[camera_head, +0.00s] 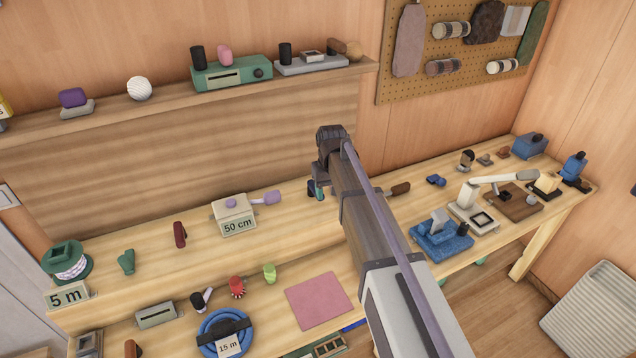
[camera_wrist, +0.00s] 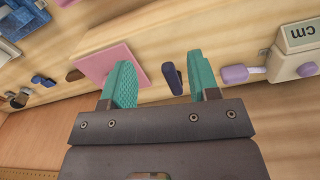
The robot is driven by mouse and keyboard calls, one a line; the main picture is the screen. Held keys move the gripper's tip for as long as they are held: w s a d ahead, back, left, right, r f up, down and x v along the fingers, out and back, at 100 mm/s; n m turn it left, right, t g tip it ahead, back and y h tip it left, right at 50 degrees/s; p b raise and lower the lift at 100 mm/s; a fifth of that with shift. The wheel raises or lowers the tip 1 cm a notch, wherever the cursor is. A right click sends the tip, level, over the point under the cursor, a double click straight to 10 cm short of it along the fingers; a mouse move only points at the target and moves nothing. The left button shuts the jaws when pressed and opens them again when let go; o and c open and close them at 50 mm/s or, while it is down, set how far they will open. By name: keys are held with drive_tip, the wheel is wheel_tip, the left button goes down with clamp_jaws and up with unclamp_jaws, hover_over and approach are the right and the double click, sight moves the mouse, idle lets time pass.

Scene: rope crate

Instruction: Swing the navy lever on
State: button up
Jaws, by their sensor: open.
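The navy lever (camera_wrist: 171,78) shows in the wrist view as a short dark blue bar, slightly tilted. It appears between the two teal fingers of my gripper (camera_wrist: 160,66), closer to the right-hand finger. The fingers are spread apart and nothing is gripped. I cannot tell how far the lever lies beyond the fingertips or whether the right finger touches it. In the head view my gripper (camera_head: 318,189) is over the back of the bench, to the right of the 50 cm box, and it and my arm mostly hide the lever.
The 50 cm box (camera_head: 234,215) with its lilac handle stands just left of my gripper. A brown-handled item (camera_head: 397,190) and a small blue item (camera_head: 435,180) lie to the right. A pink mat (camera_head: 319,300) lies in front. The shelf (camera_head: 140,104) runs behind.

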drive_tip(key=w+a+n, duration=0.1)
drive_tip(key=w+a, duration=0.1)
drive_tip(key=w, duration=1)
drive_tip(key=shift+n, duration=0.4)
drive_tip(key=f+b, duration=0.7)
drive_tip(key=s+f+b, duration=0.1)
drive_tip(key=f+b, duration=0.2)
drive_tip(key=b, duration=0.1)
drive_tip(key=shift+f, duration=0.2)
drive_tip(key=shift+r, duration=0.1)
drive_tip(key=shift+c, duration=0.3)
clamp_jaws()
